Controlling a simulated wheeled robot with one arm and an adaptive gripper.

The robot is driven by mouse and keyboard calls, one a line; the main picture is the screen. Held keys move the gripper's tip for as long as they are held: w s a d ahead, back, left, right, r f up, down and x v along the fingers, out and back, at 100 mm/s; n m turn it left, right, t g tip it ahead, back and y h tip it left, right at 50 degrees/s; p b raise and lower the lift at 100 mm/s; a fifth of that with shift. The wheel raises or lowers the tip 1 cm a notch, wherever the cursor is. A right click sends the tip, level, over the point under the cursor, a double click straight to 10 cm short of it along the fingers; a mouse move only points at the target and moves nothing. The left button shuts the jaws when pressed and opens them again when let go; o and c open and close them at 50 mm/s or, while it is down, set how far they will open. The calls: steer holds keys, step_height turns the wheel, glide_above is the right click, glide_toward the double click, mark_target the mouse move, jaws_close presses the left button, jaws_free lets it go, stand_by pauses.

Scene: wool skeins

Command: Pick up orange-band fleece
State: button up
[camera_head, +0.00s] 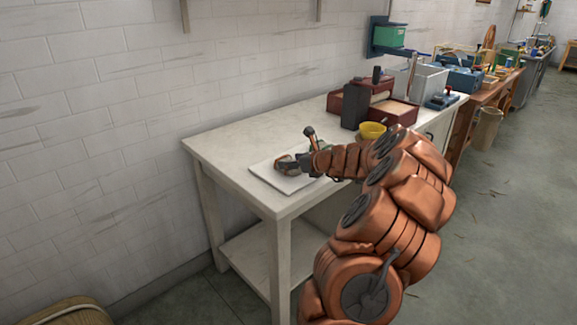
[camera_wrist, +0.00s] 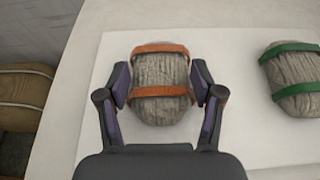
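The orange-band fleece (camera_wrist: 160,71) is a grey-brown bundle with two orange bands, lying on a white board (camera_wrist: 241,137). In the wrist view my gripper (camera_wrist: 160,78) has one finger on each side of it. The fingers are spread about the fleece's width, with narrow gaps or light contact at the sides; I cannot tell which. In the head view the fleece (camera_head: 287,163) shows small at my gripper (camera_head: 300,163), partly hidden by it. A similar fleece with green bands (camera_wrist: 293,78) lies to the right on the same board.
The board rests near the corner of a white table (camera_head: 232,150). A yellow bowl (camera_head: 372,130) and a dark red box (camera_head: 367,100) stand farther along it. A brown bundle (camera_wrist: 24,92) lies off the table at left. The table's left end is clear.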

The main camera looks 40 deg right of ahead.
steer(key=c, duration=0.4)
